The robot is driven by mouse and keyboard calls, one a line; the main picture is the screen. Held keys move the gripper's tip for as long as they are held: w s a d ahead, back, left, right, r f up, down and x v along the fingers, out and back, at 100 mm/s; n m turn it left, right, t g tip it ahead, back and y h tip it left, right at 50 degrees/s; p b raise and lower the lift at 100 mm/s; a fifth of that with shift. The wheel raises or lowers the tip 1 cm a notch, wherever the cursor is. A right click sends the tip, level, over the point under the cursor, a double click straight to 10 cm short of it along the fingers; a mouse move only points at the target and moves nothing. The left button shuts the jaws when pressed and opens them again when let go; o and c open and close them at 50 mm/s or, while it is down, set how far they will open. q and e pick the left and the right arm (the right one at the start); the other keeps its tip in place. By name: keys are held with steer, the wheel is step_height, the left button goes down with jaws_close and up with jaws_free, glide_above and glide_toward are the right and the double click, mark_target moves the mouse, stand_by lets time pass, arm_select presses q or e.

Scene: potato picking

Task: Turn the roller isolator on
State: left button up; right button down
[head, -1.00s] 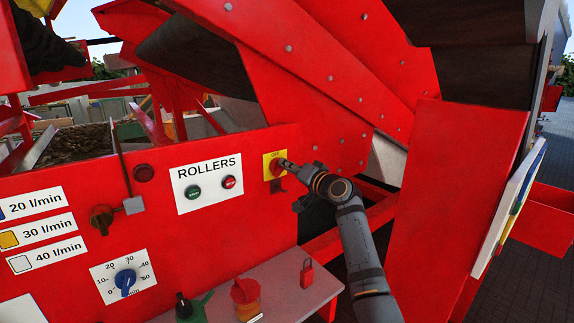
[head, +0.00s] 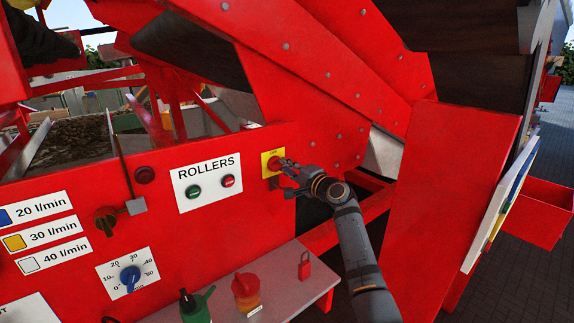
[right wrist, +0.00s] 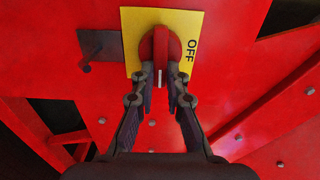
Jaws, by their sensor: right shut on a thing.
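The roller isolator is a red rotary knob (right wrist: 160,48) on a yellow plate (right wrist: 130,22) marked OFF, on the red machine panel. In the head view the yellow plate (head: 266,155) sits right of the ROLLERS label. My right gripper (right wrist: 161,75) is shut on the red knob, one finger on each side of its grip. In the head view the right gripper (head: 281,168) reaches the knob from the right and hides part of it. A pale mark shows on the knob's grip, between the fingers. My left gripper is not in view.
The ROLLERS plate (head: 207,180) carries a green and a red button. A dark bracket (right wrist: 100,48) sticks out beside the isolator. A shelf (head: 290,268) below holds a red padlock (head: 305,266), a red-topped container (head: 246,290) and a green one (head: 196,303).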

steer(key=shift+f+m, duration=0.15)
steer(key=shift+m, duration=0.15)
steer(key=c, duration=1.4)
jaws_free()
steer(key=shift+o, duration=0.2)
steer(key=shift+d, duration=0.15)
steer(key=v, duration=1.2)
